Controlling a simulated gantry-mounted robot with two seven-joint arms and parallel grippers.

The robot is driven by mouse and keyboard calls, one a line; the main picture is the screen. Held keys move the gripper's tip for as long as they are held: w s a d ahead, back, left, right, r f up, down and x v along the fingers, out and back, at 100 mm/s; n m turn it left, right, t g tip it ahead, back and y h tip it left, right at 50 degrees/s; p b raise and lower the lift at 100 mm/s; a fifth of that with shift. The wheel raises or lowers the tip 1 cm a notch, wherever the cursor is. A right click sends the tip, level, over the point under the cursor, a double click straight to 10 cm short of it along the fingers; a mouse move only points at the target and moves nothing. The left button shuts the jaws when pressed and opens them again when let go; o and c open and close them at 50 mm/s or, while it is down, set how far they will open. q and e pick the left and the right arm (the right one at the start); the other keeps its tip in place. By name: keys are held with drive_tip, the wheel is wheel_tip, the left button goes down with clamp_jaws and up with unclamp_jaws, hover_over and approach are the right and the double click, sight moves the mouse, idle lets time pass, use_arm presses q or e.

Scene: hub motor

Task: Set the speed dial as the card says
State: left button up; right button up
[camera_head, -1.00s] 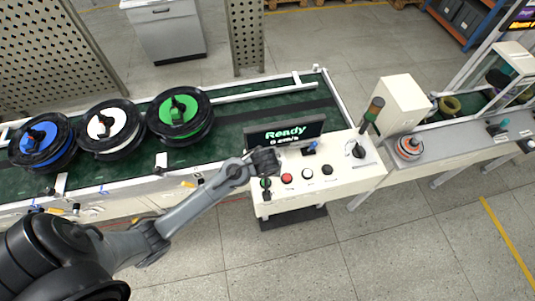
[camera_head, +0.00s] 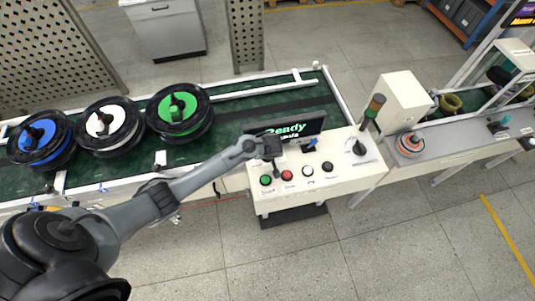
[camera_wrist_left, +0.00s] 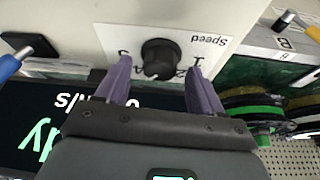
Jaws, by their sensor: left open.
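The speed dial (camera_wrist_left: 160,57) is a round black knob on a white plate marked "Speed", seen upside down in the left wrist view. Digits 1 and 2 read on one side of it and what looks like a 5 on the other; its exact setting is hard to tell. My left gripper (camera_wrist_left: 160,85) is open, its two purple fingers apart just short of the dial, one toward each side. In the head view my left gripper (camera_head: 270,150) hovers over the control panel (camera_head: 340,178) and hides the dial. No card can be made out. My right gripper is not in view.
The screen (camera_head: 295,128) reads "Ready". Green (camera_head: 266,180), red (camera_head: 287,175), white (camera_head: 308,171) and black (camera_head: 327,167) buttons line the panel's front. A blue-handled lever (camera_head: 310,145) and another black knob (camera_head: 360,148) stand further right. Spools (camera_head: 180,108) lie on the conveyor.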

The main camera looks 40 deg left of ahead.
use_arm(q)
drive_tip(key=shift+x, duration=0.75)
drive_tip(key=c, duration=1.1)
drive_tip(key=shift+o, duration=0.2)
drive_tip(key=shift+s+a+r+m+t+p, duration=0.1)
drive_tip(key=shift+r+m+t+p, duration=0.15)
drive_tip(key=shift+m+p, duration=0.7)
drive_tip(key=shift+m+t+h+p, duration=0.25)
drive_tip(key=shift+m+h+p, duration=0.35)
drive_tip(key=shift+m+p, duration=0.5)
drive_tip(key=shift+a+f+m+h+p, duration=0.1)
drive_tip(key=shift+m+h+p, duration=0.4)
drive_tip(key=shift+m, duration=0.55)
drive_tip(key=shift+f+m+t+p, duration=0.1)
drive_tip(key=shift+m+t+p, duration=0.3)
drive_tip(key=shift+m, duration=0.4)
drive_tip(key=shift+h, duration=0.3)
